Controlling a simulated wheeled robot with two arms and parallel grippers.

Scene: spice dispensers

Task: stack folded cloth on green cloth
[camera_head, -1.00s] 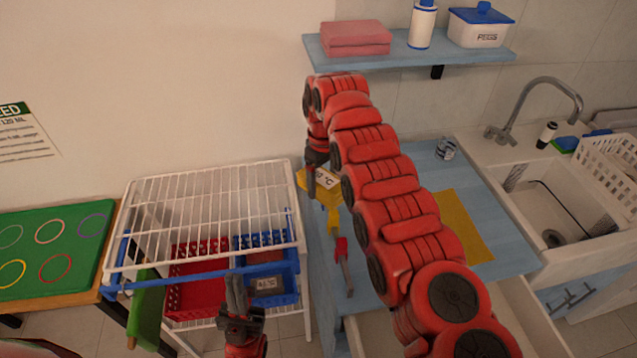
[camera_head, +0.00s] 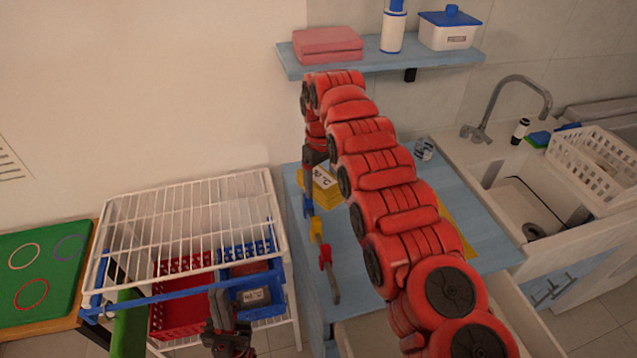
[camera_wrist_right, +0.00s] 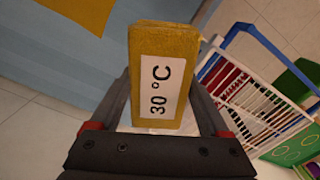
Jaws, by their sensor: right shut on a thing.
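My right gripper (camera_wrist_right: 160,90) is shut on a yellow folded cloth (camera_wrist_right: 171,38) with a white "30 °C" label, one finger on each side in the right wrist view. In the head view this cloth (camera_head: 322,190) shows at the end of my red right arm, over the left part of the blue counter; the arm partly hides it. My left gripper (camera_head: 220,305) is low, before the wire rack, its fingers pointing up; their gap is unclear. I cannot make out a separate green cloth. A green board with coloured rings (camera_head: 55,262) lies at the far left.
A flat yellow piece (camera_head: 462,240) lies on the blue counter (camera_head: 470,215), partly behind my arm. A shelf with a pink folded stack (camera_head: 327,45) is above. The sink is at the right.

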